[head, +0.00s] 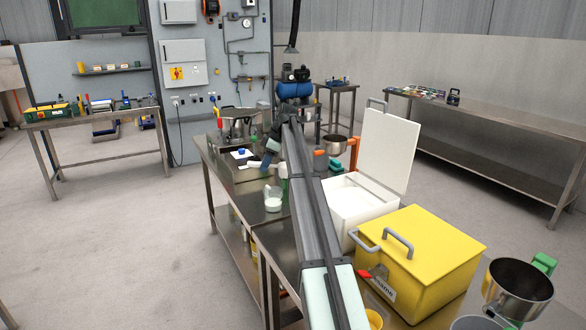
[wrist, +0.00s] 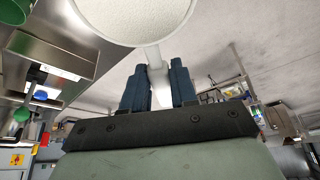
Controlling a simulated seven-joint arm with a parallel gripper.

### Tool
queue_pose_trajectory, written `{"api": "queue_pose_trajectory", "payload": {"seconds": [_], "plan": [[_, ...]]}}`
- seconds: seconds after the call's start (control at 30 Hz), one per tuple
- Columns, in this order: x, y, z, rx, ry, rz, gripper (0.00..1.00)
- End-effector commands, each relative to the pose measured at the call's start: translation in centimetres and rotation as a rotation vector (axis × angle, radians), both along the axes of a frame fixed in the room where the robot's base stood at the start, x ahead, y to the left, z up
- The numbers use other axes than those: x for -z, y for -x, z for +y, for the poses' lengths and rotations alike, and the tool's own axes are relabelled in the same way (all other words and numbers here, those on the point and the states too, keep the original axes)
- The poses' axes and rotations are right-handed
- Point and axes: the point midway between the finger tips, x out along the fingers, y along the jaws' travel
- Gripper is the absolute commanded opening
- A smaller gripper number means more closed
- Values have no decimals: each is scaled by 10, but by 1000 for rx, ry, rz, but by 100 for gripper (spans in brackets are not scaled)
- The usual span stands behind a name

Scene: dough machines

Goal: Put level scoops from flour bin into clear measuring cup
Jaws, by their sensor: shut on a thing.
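My gripper (wrist: 158,88) is shut on the handle of a white scoop (wrist: 158,68). In the wrist view the scoop's round bowl fills the top middle, with a pale, grainy, flat-looking surface inside a white rim. In the head view my gripper (head: 266,161) and the scoop (head: 253,165) are small, above the steel table and behind the clear measuring cup. The clear measuring cup (head: 273,203) stands upright on the table, with white material inside. The white flour bin (head: 347,213) stands right of my arm, its lid (head: 386,150) raised; pale flour shows inside.
A closed yellow bin (head: 437,250) stands in front of the flour bin. A steel pot (head: 517,288) is at the lower right. Another steel vessel (head: 334,145) stands behind the flour bin. Machines (head: 238,125) occupy the table's far end. Bare table lies around the cup.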

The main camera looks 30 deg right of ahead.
Motion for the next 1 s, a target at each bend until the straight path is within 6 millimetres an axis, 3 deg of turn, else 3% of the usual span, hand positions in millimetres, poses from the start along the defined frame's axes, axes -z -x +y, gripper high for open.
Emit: {"api": "queue_pose_trajectory", "payload": {"seconds": [0.03,0.17,0.43,0.7,1.0], "plan": [[-2,-21,6,7,-2,-1,0],[-5,-60,14,95,-6,-4,0],[-15,-118,-15,456,-15,-16,0],[-23,-140,-32,812,-17,-28,0],[-25,-145,-36,1005,-23,-38,0]]}}
